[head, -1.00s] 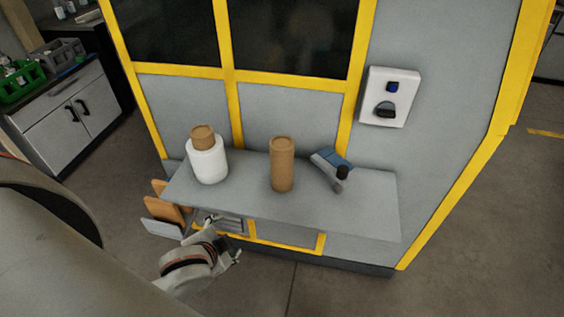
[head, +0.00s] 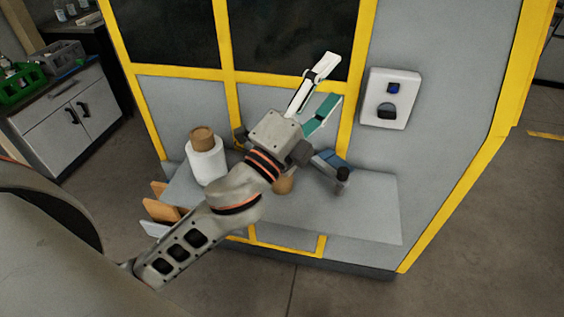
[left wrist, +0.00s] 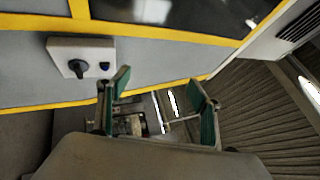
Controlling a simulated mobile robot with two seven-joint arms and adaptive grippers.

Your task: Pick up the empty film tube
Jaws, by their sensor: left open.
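The empty film tube is a brown cardboard cylinder (head: 284,186) on the grey shelf. Most of it is hidden behind my left arm; only its lower part shows in the head view. My left gripper (head: 331,80) is raised above and right of the tube, in front of the yellow-framed machine. Its green-padded fingers are spread and empty. The left wrist view shows the same open fingers (left wrist: 160,92) with nothing between them; the tube is not seen there. My right gripper is in neither view.
A white film roll with a brown core (head: 207,162) stands left on the grey shelf (head: 368,212). A blue and grey hand tool (head: 333,164) lies right of the tube. A white control box (head: 390,98) is on the machine wall. The shelf's right end is bare.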

